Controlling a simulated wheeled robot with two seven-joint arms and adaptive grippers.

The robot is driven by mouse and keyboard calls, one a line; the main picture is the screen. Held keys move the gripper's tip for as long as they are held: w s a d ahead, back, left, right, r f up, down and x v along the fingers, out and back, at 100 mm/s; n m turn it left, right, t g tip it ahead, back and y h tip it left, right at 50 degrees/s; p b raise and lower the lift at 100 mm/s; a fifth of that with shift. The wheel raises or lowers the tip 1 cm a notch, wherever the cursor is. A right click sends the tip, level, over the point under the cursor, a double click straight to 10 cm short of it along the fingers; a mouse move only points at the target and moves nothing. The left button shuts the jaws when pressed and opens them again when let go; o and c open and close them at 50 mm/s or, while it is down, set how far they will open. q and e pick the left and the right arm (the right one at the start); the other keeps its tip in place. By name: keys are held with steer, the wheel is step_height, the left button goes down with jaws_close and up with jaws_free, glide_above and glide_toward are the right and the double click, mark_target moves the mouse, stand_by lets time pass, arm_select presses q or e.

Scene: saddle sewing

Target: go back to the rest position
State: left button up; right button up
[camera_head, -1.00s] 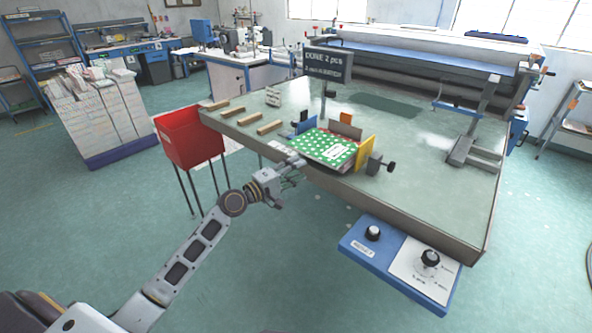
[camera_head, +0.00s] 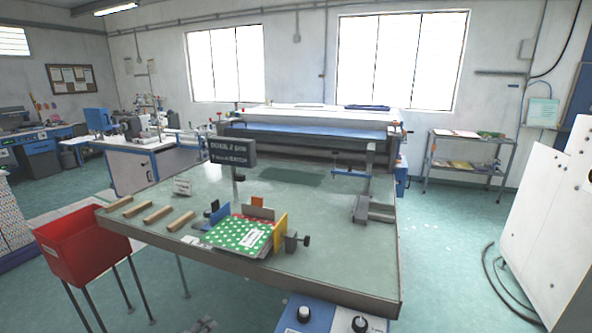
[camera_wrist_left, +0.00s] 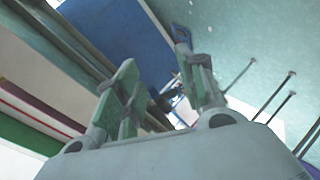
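My left gripper (camera_wrist_left: 165,95) shows in the left wrist view with its two fingers apart and nothing visible between them. In the head view only a small part of it (camera_head: 204,325) shows at the bottom edge, below the table's front edge and clear of the table. The green polka-dot piece with a white label (camera_head: 238,234) lies on the table (camera_head: 330,262), between the blue, orange and yellow guides. My right gripper is in neither view.
A red bin (camera_head: 85,243) on thin legs stands left of the table. Wooden bars (camera_head: 168,215) lie on the table's left part. A control panel with knobs (camera_head: 330,316) sits below the front edge. A dark sign (camera_head: 232,153) stands at the back.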

arm_select(q)
steer(key=s+f+m+g+y+p, duration=0.3)
steer(key=s+f+m+g+p, duration=0.25)
steer(key=s+f, duration=1.65)
steer(key=s+d+f+m+g+p, duration=0.1)
steer(key=s+f+m+g, duration=0.1)
steer(key=s, duration=0.8)
steer(key=s+d+f+m+g+p, duration=0.2)
steer(key=s+f, duration=0.3)
steer(key=s, duration=0.6)
steer(key=s+d+f+m+g+p, duration=0.1)
steer(key=s+f+m+g+p, duration=0.1)
steer(key=s, duration=0.9)
steer(key=shift+s+d+f+m+y, duration=0.2)
steer(key=shift+f+m+y, duration=0.1)
steer(key=shift+f+m, duration=0.55)
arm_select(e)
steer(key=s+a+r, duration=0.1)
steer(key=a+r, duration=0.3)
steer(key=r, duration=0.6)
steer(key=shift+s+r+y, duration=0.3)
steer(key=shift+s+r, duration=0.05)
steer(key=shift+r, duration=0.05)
arm_select(q)
steer(key=shift+f, duration=0.1)
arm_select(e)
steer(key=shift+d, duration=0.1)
